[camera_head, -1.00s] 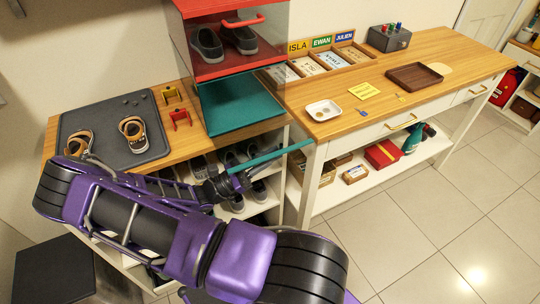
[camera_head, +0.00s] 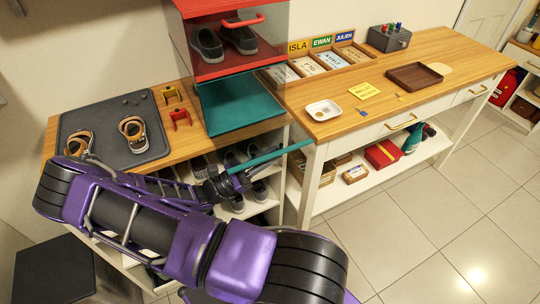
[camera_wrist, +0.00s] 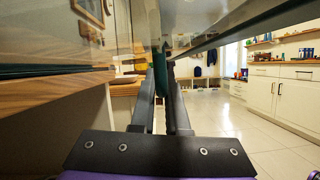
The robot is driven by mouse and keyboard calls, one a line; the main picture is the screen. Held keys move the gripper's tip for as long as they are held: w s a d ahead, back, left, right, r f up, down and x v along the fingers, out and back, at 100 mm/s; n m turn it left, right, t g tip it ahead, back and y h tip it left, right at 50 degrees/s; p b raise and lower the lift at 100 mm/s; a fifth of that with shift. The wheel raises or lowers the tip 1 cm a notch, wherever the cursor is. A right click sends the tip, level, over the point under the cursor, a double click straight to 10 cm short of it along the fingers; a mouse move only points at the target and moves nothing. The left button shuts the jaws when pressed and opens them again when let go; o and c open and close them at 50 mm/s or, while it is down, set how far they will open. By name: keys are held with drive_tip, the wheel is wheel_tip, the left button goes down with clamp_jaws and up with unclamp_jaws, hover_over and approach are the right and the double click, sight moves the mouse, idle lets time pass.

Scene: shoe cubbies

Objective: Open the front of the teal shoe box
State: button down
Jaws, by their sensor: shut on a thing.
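The teal shoe box (camera_head: 240,112) stands on the wooden top of the cubby, under the red box. Its teal floor shows through the clear walls. A long teal edge strip (camera_head: 282,152) of its front stands well out from the box, over the cubby's front, so the front is swung out. My gripper (camera_head: 236,178) is at the near end of this strip. In the wrist view, my gripper's fingers (camera_wrist: 160,88) are shut on a dark teal piece (camera_wrist: 160,70), seemingly the front's handle. A clear panel spreads above them. The exact grip is small and partly hidden.
The red box (camera_head: 240,65) with dark shoes sits on top. A grey tray (camera_head: 90,150) with sandals lies left, beside red and yellow pieces (camera_head: 180,116). A bench (camera_head: 440,75) with a white dish (camera_head: 323,110) stands right. Floor at the right is clear.

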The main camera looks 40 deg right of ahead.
sight(262, 153)
idle(0.4)
drive_tip(key=r+n+t+p, duration=0.1)
drive_tip(key=p, duration=0.1)
drive_tip(key=r+n+t+p, duration=0.1)
drive_tip(key=r+n+p, duration=0.1)
drive_tip(key=shift+s+r+h, duration=0.15)
drive_tip(key=shift+s+h, duration=0.05)
drive_tip(key=shift+h, duration=0.1)
drive_tip(key=shift+r+n+p, duration=0.3)
drive_tip(key=shift+r+p, duration=0.05)
drive_tip(key=c, duration=0.9)
unclamp_jaws()
drive_tip(key=shift+w+a, duration=0.1)
drive_tip(key=b+v, duration=0.2)
drive_tip(key=v, duration=1.5)
drive_tip(key=shift+a+f, duration=0.1)
drive_tip(key=shift+a, duration=0.05)
